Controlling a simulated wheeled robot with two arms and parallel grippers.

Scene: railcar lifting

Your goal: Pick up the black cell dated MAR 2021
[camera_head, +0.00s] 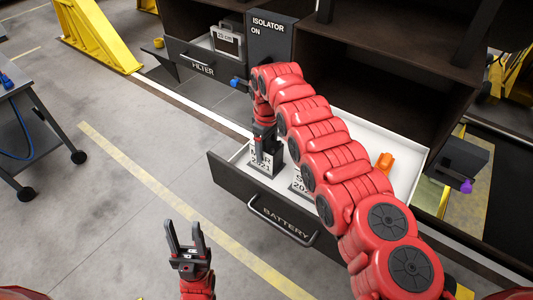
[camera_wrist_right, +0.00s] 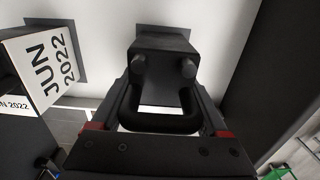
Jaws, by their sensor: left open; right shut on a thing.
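The black cell (camera_head: 265,166) with a white label reading MAR 2021, its top partly covered, is at the left end of the open BATTERY drawer (camera_head: 232,186). My right gripper (camera_head: 264,132) is above this cell. In the right wrist view a black cell (camera_wrist_right: 162,52) with two round terminals has its loop handle between the jaws, and my right gripper (camera_wrist_right: 160,115) is shut on it. I cannot tell whether the cell is clear of the drawer floor. My left gripper (camera_head: 185,238) is open and empty, in front of the drawer.
Another cell (camera_head: 298,185) stands beside it, partly hidden by my right arm; in the right wrist view a neighbouring cell (camera_wrist_right: 38,65) reads JUN 2022. An orange item (camera_head: 385,161) is at the drawer's right. The FILTER drawer (camera_head: 203,62) and ISOLATOR box (camera_head: 268,38) are behind.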

